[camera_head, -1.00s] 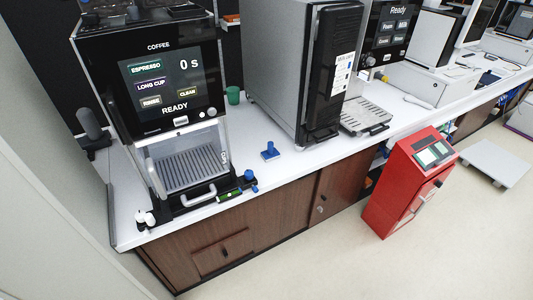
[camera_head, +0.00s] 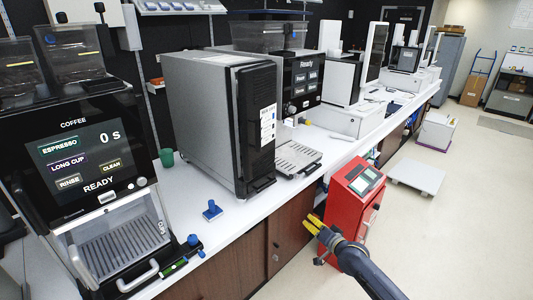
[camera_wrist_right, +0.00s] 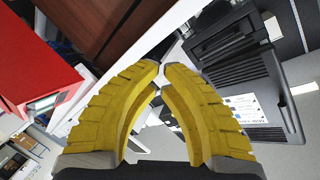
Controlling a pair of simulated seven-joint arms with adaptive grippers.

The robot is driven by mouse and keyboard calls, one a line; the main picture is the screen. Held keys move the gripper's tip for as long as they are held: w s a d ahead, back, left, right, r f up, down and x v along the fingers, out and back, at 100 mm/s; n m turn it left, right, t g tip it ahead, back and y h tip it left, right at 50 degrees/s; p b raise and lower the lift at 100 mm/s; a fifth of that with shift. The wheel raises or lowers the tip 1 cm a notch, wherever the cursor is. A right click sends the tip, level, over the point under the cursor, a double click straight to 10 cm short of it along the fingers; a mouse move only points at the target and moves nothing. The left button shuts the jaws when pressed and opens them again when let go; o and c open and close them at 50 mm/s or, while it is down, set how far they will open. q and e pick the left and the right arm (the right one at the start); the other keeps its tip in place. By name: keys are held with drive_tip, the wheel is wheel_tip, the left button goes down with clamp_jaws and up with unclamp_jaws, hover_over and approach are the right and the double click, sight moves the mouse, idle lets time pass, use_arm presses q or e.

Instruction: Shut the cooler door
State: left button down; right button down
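The cooler (camera_head: 205,105) is a tall grey box on the white counter between two coffee machines. Its black ribbed door (camera_head: 254,150) faces right and carries a white label. I cannot tell for sure how far the door stands from the box. In the right wrist view the black ribbed door (camera_wrist_right: 262,92) shows beyond the fingers, at the right. My right gripper (camera_head: 312,224), with yellow fingers, is in front of the counter, below and right of the cooler, apart from it. Its fingertips (camera_wrist_right: 161,68) nearly meet, with nothing between them. My left gripper is not in view.
A red cabinet (camera_head: 343,212) stands close beside my right gripper. A drip tray (camera_head: 297,158) lies right of the cooler. A blue tamper (camera_head: 211,211) stands on the counter in front of it. The floor (camera_head: 450,220) at the right is mostly open.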

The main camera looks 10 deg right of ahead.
drive_tip(key=a+r+m+t+y, duration=0.2)
drive_tip(key=a+r+y, duration=0.15)
drive_tip(key=r, duration=1.05)
drive_tip(key=m+y, duration=0.3)
approach(258, 151)
drive_tip(key=w+a+r, duration=0.1)
drive_tip(key=w+a, duration=0.1)
drive_tip(key=w, duration=0.5)
drive_tip(key=shift+w+r, duration=0.25)
drive_tip(key=shift+w, duration=0.1)
drive_tip(key=w+a, duration=0.2)
drive_tip(key=a, duration=0.1)
drive_tip(key=shift+s+d, duration=0.1)
